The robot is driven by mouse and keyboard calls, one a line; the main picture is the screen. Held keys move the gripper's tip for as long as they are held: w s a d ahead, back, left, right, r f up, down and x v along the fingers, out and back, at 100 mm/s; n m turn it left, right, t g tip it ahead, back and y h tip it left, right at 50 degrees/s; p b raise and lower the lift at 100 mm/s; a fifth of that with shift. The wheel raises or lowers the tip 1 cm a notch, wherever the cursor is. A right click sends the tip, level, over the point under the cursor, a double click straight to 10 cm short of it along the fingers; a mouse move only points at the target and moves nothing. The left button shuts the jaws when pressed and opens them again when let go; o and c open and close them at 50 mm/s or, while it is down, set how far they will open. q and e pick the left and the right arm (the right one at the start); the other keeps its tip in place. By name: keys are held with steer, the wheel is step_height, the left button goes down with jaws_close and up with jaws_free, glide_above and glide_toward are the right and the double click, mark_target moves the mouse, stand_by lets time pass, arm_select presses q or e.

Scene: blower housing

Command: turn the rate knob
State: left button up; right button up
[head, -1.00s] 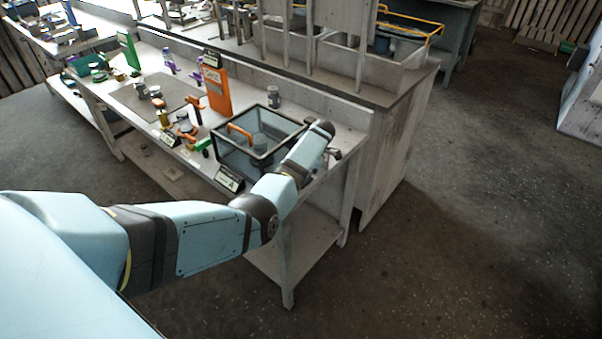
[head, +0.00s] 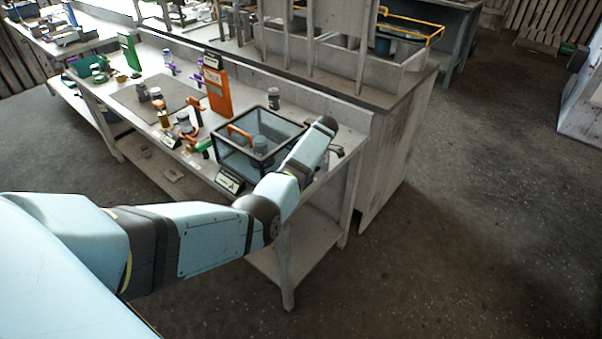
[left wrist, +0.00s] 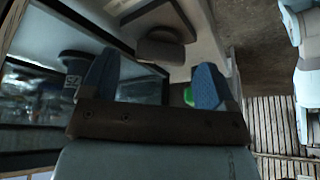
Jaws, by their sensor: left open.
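In the left wrist view, a grey rounded block (left wrist: 160,52), which looks like the rate knob, stands out from a pale panel under a dark grey piece. My left gripper (left wrist: 155,80) is open, with its two blue fingertips one on each side of the block's line and nothing held. Whether the fingers touch the block I cannot tell. In the head view my left arm reaches over the bench's right end, and its wrist hides most of the gripper and the knob. My right gripper is not in view.
A clear-walled box (head: 221,152) with a black frame stands just left of my wrist. An orange panel (head: 218,91), a small grey jar (head: 274,98) and several small parts stand farther along the bench (head: 193,72). The floor (head: 470,220) on the right is clear.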

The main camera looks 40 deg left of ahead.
arm_select(q)
steer(key=v, duration=1.2)
